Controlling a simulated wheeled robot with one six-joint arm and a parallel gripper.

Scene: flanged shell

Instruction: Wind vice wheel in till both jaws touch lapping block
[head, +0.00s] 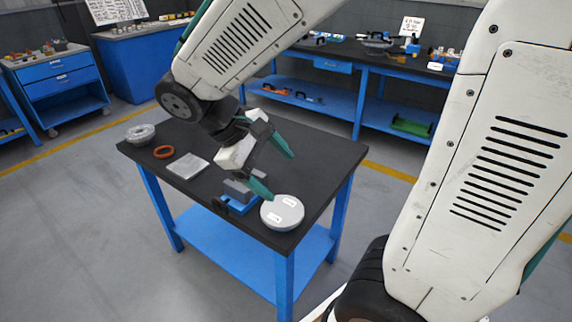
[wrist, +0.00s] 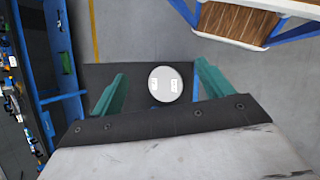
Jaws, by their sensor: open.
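A small blue vice (head: 238,207) stands on the dark-topped table, with a dark wheel (head: 221,204) at its left front. A grey block-like shape (head: 236,187) shows at the vice, partly hidden by my gripper; I cannot tell whether the jaws touch it. My gripper (head: 276,170) is open and empty above the table, its green fingers spread, beyond and above the vice. In the wrist view the fingers (wrist: 161,72) spread either side of a round pale lid-like disc (wrist: 166,84). Only a sliver of blue shows below the disc there.
The pale disc (head: 282,213) lies right of the vice, close to it. A flat grey plate (head: 187,166), an orange ring (head: 164,152) and a grey flanged part (head: 140,133) lie along the table's left. The table's far right (head: 335,155) is bare. Blue benches stand behind.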

